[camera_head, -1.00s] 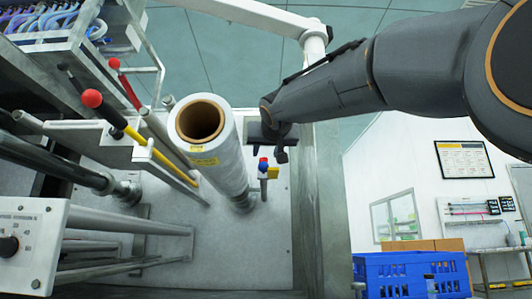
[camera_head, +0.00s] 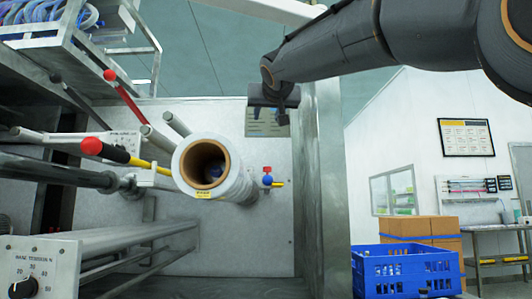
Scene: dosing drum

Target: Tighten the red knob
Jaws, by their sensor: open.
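Several red parts show. A red ball (camera_head: 92,146) tips a black and yellow lever at the left. A smaller red ball (camera_head: 109,75) tips a red rod above it. A small red handle (camera_head: 267,169) sits by a blue ball (camera_head: 267,180) on a fitting right of the film roll (camera_head: 205,167). I cannot tell which is the red knob. My gripper (camera_head: 273,119) is open and empty at the upper middle, above the small red handle in the picture and apart from it. Its fingers are dark and hard to make out.
The film roll on a shaft stands between the levers and the small fitting. A metal post (camera_head: 328,190) rises right of the panel. A control box with a black dial (camera_head: 22,288) is at lower left. A blue crate (camera_head: 408,265) and cardboard boxes (camera_head: 432,230) are at right.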

